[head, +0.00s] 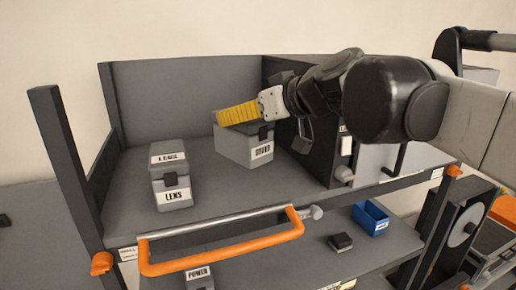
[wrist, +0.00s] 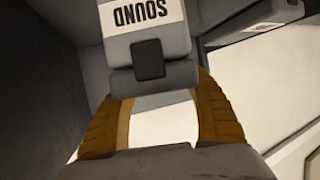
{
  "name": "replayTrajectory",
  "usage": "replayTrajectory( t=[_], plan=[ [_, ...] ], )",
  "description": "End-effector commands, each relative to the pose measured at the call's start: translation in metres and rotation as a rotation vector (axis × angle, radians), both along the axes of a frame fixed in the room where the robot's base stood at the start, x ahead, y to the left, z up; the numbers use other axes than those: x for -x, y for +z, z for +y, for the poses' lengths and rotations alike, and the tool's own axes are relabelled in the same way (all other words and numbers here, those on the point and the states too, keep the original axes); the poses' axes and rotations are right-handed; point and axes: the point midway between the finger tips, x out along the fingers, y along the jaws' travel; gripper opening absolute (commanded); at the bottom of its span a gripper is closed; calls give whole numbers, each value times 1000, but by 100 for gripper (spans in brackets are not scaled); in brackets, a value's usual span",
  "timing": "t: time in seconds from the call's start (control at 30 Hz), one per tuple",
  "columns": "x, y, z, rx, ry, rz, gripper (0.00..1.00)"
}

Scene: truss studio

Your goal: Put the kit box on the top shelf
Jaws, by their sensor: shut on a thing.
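A grey kit box labelled SOUND (head: 233,150) is on or just above the top shelf (head: 130,215), right of its middle; I cannot tell whether its base touches. My gripper (head: 237,113) reaches in from the right, its yellow fingers shut on the top part of this box. In the wrist view the fingers (wrist: 165,100) lie at the two sides of the SOUND box (wrist: 152,45), with its dark latch between them. The fingertips are partly hidden by the box.
A grey LENS box (head: 171,182) stands to the left on the same shelf, with clear room between. A dark case (head: 322,160) stands close on the right. An orange handle (head: 222,255) runs along the front edge. Below are a POWER box (head: 199,277) and a blue bin (head: 370,217).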

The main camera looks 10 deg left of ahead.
Motion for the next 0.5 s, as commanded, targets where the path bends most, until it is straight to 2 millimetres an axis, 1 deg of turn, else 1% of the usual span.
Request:
replayTrajectory(
  t=[0.1, 0.23, 0.4, 0.5],
  plan=[
    [1, -14, 0, -1, 0, 0, 23],
    [0, -27, 0, -1, 0, 0, 23],
    [0, -52, 0, -1, -1, 0, 23],
    [1, -60, 0, -1, -1, 0, 23]
  ],
)
